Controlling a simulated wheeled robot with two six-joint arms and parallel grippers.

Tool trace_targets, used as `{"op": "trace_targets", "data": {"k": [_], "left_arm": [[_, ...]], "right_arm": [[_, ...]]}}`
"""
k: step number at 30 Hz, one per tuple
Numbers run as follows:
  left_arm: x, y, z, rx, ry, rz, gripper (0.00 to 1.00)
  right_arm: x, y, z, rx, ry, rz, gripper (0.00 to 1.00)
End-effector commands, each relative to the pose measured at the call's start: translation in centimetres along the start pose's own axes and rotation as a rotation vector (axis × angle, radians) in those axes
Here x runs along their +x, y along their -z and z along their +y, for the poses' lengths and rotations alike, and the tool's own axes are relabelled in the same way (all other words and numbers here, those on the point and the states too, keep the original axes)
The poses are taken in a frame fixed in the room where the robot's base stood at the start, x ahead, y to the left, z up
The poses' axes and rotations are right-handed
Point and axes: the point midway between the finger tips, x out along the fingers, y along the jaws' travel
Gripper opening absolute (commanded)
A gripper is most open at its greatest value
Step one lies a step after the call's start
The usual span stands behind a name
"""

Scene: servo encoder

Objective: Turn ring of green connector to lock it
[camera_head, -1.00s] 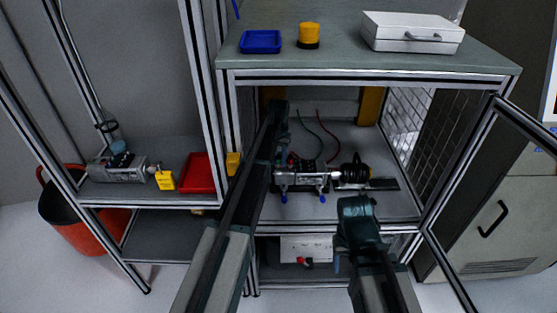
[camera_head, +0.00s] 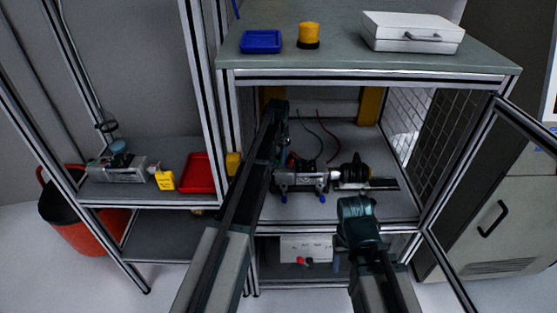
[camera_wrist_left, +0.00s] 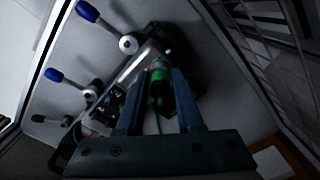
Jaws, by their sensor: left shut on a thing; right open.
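The green connector (camera_wrist_left: 158,76) shows in the left wrist view between the two fingers of my left gripper (camera_wrist_left: 160,85), which is shut on its ring. A green cable hangs from it toward the gripper body. The connector sits at the servo unit (camera_wrist_left: 130,75), whose housing is partly hidden by the fingers. In the head view my left gripper (camera_head: 281,150) reaches into the bay at the unit's left end, and the connector is hidden behind my arm. My right gripper (camera_head: 357,208) is open and empty in front of the bay, apart from the unit.
Blue-handled clamps (camera_wrist_left: 88,12) stand beside the unit. A black motor part (camera_head: 354,171) lies to its right. The bay has frame posts, a mesh side wall (camera_head: 410,115) and an open door (camera_head: 480,190) at right. A red tray (camera_head: 198,174) lies on the left shelf.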

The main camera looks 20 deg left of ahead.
Motion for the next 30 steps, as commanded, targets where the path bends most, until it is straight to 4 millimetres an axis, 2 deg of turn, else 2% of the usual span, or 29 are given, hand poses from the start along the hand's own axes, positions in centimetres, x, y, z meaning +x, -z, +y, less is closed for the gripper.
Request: {"op": "trace_targets", "data": {"k": [6,7,12,23,30], "left_arm": [[0.0,0.0,0.0,0.001,0.000,0.000,0.00],[0.0,0.0,0.0,0.001,0.000,0.000,0.37],[0.0,0.0,0.0,0.000,0.000,0.000,0.67],[-0.2,0.0,0.0,-0.001,0.000,0.000,0.67],[-1.7,0.0,0.0,-0.001,0.000,0.000,0.67]], "right_arm": [[0.0,0.0,0.0,0.000,0.000,0.000,0.61],[0.0,0.0,0.0,0.000,0.000,0.000,0.61],[0.0,0.0,0.0,0.000,0.000,0.000,0.61],[-0.2,0.0,0.0,0.000,0.000,0.000,0.61],[-1.7,-0.1,0.2,0.000,0.000,0.000,0.61]]}}
